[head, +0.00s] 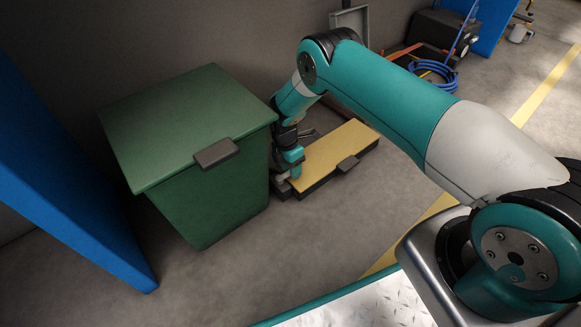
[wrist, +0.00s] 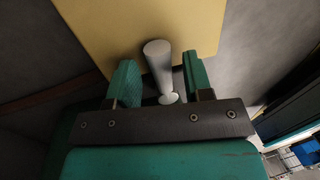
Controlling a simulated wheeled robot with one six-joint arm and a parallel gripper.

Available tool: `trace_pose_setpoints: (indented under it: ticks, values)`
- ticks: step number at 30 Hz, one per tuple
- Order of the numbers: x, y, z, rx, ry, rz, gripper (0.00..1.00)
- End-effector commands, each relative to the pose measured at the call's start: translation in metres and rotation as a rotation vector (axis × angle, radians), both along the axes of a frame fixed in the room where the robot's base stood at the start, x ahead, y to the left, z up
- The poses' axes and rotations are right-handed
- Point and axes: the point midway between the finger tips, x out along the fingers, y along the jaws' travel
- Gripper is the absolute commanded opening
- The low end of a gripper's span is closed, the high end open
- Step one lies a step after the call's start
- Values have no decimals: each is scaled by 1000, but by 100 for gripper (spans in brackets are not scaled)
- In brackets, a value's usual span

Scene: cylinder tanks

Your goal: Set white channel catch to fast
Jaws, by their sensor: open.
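A white-grey peg-like handle (wrist: 158,65) with a round pale end stands between the two teal fingers of my gripper (wrist: 160,62) in the wrist view. It looks like the white channel catch. The fingers are apart, with a gap on each side of the handle. Behind it is a flat yellow panel (wrist: 95,30). In the head view, my gripper (head: 291,168) points down at the near left end of the low unit with the yellow top (head: 335,152). A small pale part (head: 281,177) shows beside it. The catch's setting and any markings cannot be read.
A large green bin (head: 205,185) with a dark lid handle (head: 216,153) stands close on the left of my gripper. A blue panel (head: 65,190) stands far left. The floor in front is clear.

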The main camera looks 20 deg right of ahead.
Motion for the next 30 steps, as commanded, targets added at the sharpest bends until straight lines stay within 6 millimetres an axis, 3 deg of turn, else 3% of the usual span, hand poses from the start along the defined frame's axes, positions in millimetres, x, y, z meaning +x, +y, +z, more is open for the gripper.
trace_pose_setpoints:
  ticks: [5,15,21,30]
  values:
    - [4,1,21,0,-2,-1,46]
    - [19,7,106,0,-3,0,46]
    - [27,9,147,0,-1,0,46]
    - [32,11,170,0,0,1,46]
